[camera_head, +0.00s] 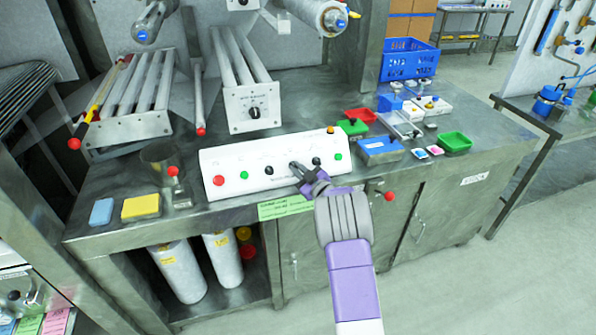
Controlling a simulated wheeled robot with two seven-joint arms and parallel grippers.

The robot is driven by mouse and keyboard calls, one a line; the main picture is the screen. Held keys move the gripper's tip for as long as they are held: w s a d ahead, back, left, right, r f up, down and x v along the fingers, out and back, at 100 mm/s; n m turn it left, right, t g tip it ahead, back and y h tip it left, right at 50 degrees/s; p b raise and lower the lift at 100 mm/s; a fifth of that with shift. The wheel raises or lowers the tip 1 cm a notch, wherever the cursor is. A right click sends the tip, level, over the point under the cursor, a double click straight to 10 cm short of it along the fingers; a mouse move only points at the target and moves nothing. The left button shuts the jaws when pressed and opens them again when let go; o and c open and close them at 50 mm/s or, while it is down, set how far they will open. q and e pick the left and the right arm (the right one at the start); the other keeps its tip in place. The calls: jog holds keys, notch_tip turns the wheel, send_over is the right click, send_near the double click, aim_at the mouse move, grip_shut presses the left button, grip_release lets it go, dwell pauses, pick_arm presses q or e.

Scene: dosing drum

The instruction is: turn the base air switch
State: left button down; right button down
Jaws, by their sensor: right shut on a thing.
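A long white control box (230,160) stands on the steel bench. Its sloping front carries a red button (219,181), a green button (243,175), black knobs (268,170) and another green button (338,157). My right gripper (297,170) reaches in from the bottom of the view, with its fingertips at the middle-right of the box front. It is shut on a switch there, which I take to be the base air switch. The fingers mostly hide that switch, and its label and turn angle cannot be read. My left gripper is not in view.
A roller unit with a dial (253,112) stands behind the box. Red, green and blue trays (380,150) lie to its right, with a blue crate (409,60) farther back. A yellow sponge (141,207) and a blue block (101,212) lie at the left front edge.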

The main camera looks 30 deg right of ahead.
jog(key=shift+r, duration=0.1)
dwell(0.4)
jog(key=c, duration=1.2)
grip_release()
jog(key=shift+s, duration=0.1)
jog(key=s, duration=0.5)
jog(key=s+p, duration=0.1)
jog(key=s, duration=0.1)
jog(key=shift+s+d, duration=0.15)
jog(key=shift+d, duration=0.2)
